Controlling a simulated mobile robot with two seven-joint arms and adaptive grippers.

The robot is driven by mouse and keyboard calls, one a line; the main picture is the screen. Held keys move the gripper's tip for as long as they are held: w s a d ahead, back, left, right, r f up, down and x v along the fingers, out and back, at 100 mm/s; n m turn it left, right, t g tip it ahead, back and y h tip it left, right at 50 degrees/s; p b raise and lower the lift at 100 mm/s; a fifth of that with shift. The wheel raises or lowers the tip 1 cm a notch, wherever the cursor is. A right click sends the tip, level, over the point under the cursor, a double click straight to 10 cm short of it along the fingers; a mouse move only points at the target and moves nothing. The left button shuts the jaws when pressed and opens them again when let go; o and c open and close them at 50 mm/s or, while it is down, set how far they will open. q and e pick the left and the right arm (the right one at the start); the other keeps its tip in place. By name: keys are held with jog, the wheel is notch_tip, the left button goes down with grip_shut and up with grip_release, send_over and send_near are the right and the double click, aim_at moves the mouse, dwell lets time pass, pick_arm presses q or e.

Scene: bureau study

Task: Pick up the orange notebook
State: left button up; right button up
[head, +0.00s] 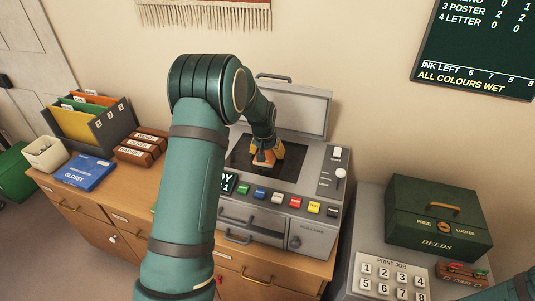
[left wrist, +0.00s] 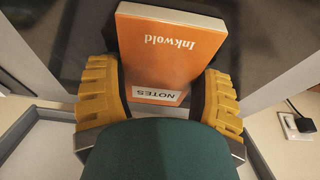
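The orange notebook (left wrist: 165,62) shows in the left wrist view with "Inkwold" on its cover and a white "NOTES" label, both upside down. My left gripper (head: 265,160) is low over the dark bed of the grey copier. Its two yellow fingers (left wrist: 160,92) lie close along both sides of the notebook with no clear gap, so it looks shut on it. In the head view only a bit of orange shows between the fingers. I cannot tell whether the notebook still rests on the bed. My right gripper is not in view.
The grey copier (head: 232,222) has its lid (head: 298,107) raised behind the gripper, with coloured buttons in front. A green deeds box (head: 438,225) and keypad (head: 390,278) are at right. A blue box (head: 86,172), brown boxes (head: 140,147) and a file rack (head: 88,125) are at left.

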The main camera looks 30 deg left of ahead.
pick_arm(q)
jog(key=shift+c, duration=1.4)
jog(key=shift+r, duration=0.1)
jog(key=shift+s+r, duration=0.15)
jog(key=shift+r, duration=0.4)
jog(key=v, duration=0.6)
jog(key=shift+w+p, duration=0.3)
jog(key=shift+w, duration=0.05)
jog(key=s+d, duration=0.1)
jog(key=s, duration=0.4)
jog(key=s+d, duration=0.1)
jog(key=s, duration=0.5)
jog(key=s+d+p, duration=0.1)
jog(key=s+d, duration=0.1)
jog(key=s, duration=0.4)
jog(key=shift+s+d, duration=0.1)
jog(key=shift+s, duration=0.15)
jog(key=shift+s+f+b, duration=0.35)
jog(key=shift+f+b, duration=0.4)
jog(key=shift+f, duration=0.05)
jog(key=shift+f+b, duration=0.35)
